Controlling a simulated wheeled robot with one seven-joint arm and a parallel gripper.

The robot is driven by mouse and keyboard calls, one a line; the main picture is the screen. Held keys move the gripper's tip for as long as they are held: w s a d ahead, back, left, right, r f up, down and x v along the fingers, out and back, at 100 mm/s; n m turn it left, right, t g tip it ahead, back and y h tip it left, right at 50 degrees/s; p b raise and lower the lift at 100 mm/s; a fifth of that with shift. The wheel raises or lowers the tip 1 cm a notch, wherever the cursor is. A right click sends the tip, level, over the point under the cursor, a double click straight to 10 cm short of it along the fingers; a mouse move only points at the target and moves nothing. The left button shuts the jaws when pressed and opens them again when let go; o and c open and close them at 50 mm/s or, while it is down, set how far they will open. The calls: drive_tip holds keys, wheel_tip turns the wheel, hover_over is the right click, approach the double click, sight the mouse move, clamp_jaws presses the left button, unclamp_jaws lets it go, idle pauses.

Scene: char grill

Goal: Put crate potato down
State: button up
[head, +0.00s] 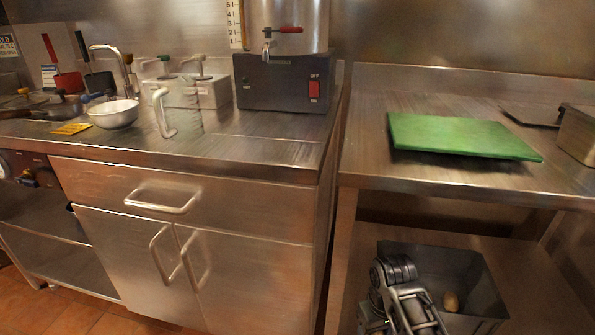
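A dark grey crate (465,268) stands on the lower shelf under the right-hand steel table. A small brown potato (450,301) shows inside it, toward the right of my gripper. My gripper (412,308) is at the left part of the crate, in front of or over it. It appears apart from the potato in this view. Its fingertips are not clear, so I cannot tell whether it is open or shut. The crate's near left side is hidden behind my arm.
A green cutting board (460,136) lies on the right table (370,170), with a metal pan (579,134) at its right. The left counter holds a drinks dispenser (287,80), a clear pitcher (184,106) and a white bowl (113,113). Closed cabinet doors stand below.

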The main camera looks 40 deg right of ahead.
drive_tip(key=w+a+r+n, duration=0.2)
drive_tip(key=w+a+r, duration=0.1)
drive_tip(key=w+a, duration=0.6)
drive_tip(key=w+a+r+n, duration=0.2)
drive_tip(key=w+a+r, duration=0.2)
drive_tip(key=w+a, duration=0.5)
drive_tip(key=w, duration=0.2)
drive_tip(key=shift+w+a+r+n, duration=0.25)
drive_tip(key=shift+w+a+n, duration=0.1)
drive_tip(key=shift+n, duration=0.05)
drive_tip(key=shift+s+f, duration=0.1)
